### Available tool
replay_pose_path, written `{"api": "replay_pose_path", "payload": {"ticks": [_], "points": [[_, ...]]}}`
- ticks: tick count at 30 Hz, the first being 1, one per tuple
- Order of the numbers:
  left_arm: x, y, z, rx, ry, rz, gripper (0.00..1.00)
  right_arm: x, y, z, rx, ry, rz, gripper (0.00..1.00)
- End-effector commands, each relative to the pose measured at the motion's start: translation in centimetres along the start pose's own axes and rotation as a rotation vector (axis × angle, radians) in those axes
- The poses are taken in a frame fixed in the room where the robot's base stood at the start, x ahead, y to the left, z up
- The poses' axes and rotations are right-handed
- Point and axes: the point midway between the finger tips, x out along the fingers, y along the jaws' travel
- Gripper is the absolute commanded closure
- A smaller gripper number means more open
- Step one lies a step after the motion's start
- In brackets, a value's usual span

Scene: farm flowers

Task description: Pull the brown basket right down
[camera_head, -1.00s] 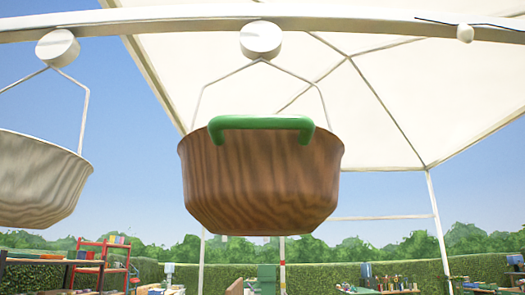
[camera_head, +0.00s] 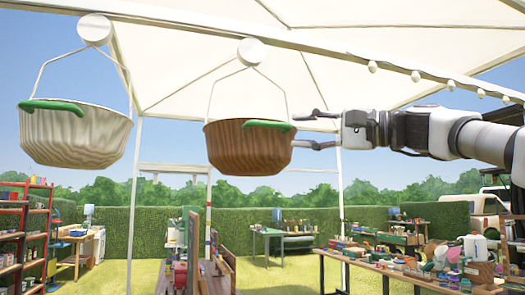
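The brown basket (camera_head: 235,152) hangs by thin wires from a round white mount (camera_head: 251,52) on the overhead beam. It has wood-like grain, and a green handle (camera_head: 268,124) shows at its right front rim. My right gripper (camera_head: 300,131) comes in from the right with its two fingers spread, one above the other. The fingertips are at the basket's right edge, beside the handle. I cannot tell whether they touch the basket. Nothing shows between the fingers. My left gripper is not in view.
A pale basket (camera_head: 75,142) with its own green handle (camera_head: 52,106) hangs at the left. Below stand a cluttered table (camera_head: 395,268) at the right and a red shelf (camera_head: 12,240) at the far left. A grass strip lies between the furniture.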

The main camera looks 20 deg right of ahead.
Motion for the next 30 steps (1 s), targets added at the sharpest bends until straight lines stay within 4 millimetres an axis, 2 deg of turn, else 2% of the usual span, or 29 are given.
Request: {"api": "replay_pose_path", "payload": {"ticks": [1, 4, 8, 12, 17, 18, 22, 29, 30], "points": [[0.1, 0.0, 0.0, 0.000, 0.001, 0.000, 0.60, -0.7, -1.2, 0.6, -0.007, -0.015, -0.022, 0.61], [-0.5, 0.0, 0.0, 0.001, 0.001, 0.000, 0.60, -0.8, -2.4, 1.1, -0.012, -0.028, -0.037, 0.61], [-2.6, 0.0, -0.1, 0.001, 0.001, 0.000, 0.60, 1.0, -2.9, 1.1, -0.010, -0.029, -0.033, 0.61], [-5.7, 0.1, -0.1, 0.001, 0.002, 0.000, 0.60, 2.9, -3.4, 1.0, -0.009, -0.029, -0.033, 0.61], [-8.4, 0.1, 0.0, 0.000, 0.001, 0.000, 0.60, 4.5, -3.1, 1.1, -0.010, -0.024, -0.032, 0.61], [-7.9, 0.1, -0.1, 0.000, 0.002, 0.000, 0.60, 5.3, -2.4, 1.1, -0.013, -0.024, -0.031, 0.61], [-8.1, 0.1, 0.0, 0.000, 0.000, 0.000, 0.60, 6.6, -2.3, 1.2, -0.013, -0.024, -0.032, 0.61], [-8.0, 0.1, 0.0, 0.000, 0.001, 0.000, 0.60, 6.8, -2.2, 1.2, -0.013, -0.024, -0.034, 0.61], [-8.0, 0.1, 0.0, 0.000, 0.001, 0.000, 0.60, 6.8, -2.2, 1.2, -0.013, -0.024, -0.034, 0.64]]}}
